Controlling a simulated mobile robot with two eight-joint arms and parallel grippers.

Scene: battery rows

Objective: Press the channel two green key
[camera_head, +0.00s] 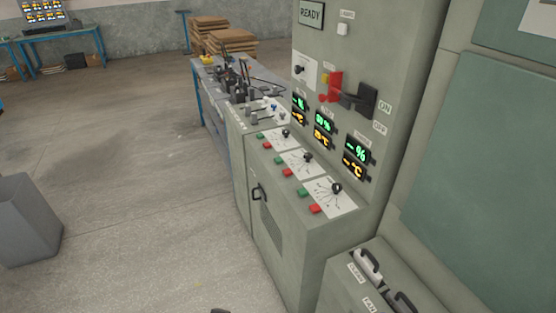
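A grey-green control cabinet (262,232) stands right of centre, with three pairs of keys along its sloping desk. The middle pair has a green key (278,160) with a red key (286,172) beside it. The nearer pair has a green key (302,192) and a red key (315,208). The farther pair has a green key (260,135) and a red key (267,146). No channel numbers are readable. Neither gripper can be made out; only a small dark tip shows at the bottom edge, and I cannot tell what it is.
Black selector knobs (308,157) stand on white plates beside the keys. Displays (322,123) and a black lever (366,98) are on the upright panel, under a READY sign (311,14). A handled box (350,297) stands at front right. A grey bin (28,222) stands left; floor between is clear.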

